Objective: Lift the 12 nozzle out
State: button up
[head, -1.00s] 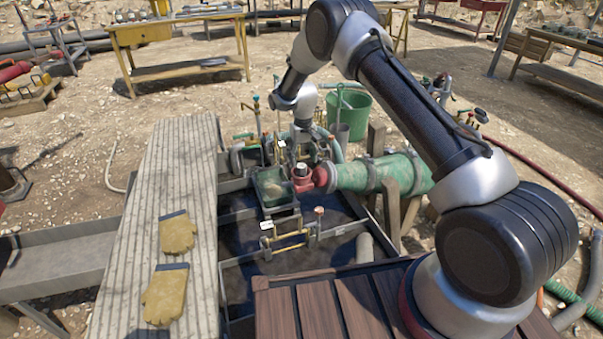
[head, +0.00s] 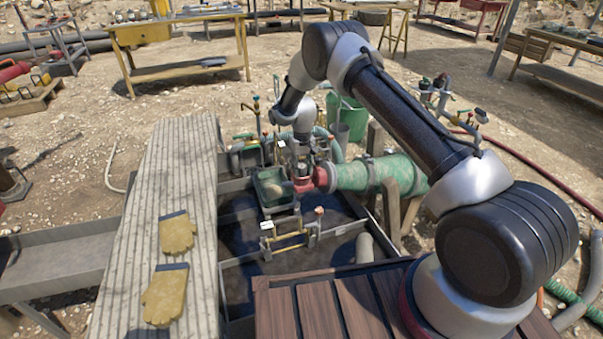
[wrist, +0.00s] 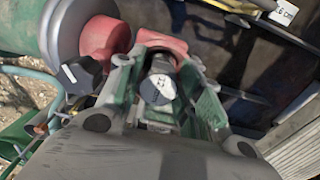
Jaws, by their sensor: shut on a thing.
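The nozzle (wrist: 160,88) is a short dark cylinder with a pale, partly white top in the wrist view. Its marking is too blurred to read. My gripper (wrist: 161,78) is shut on it, with a finger on each side. In the head view my gripper (head: 301,165) points down at the red fitting (head: 320,178) on the end of the green cylinder. The nozzle stands at this red fitting, which also shows behind the fingers in the wrist view (wrist: 103,38). The nozzle's lower part is hidden.
The green cylinder (head: 375,174) lies close to the right of my gripper. A small green bin (head: 268,183) stands close on the left. A black cap (wrist: 80,75) is beside the fingers. Yellow gloves (head: 177,233) lie on the plank walkway (head: 190,150).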

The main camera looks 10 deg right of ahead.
aim_at(302, 167)
notch_tip(302, 167, up, 10)
dwell(0.6)
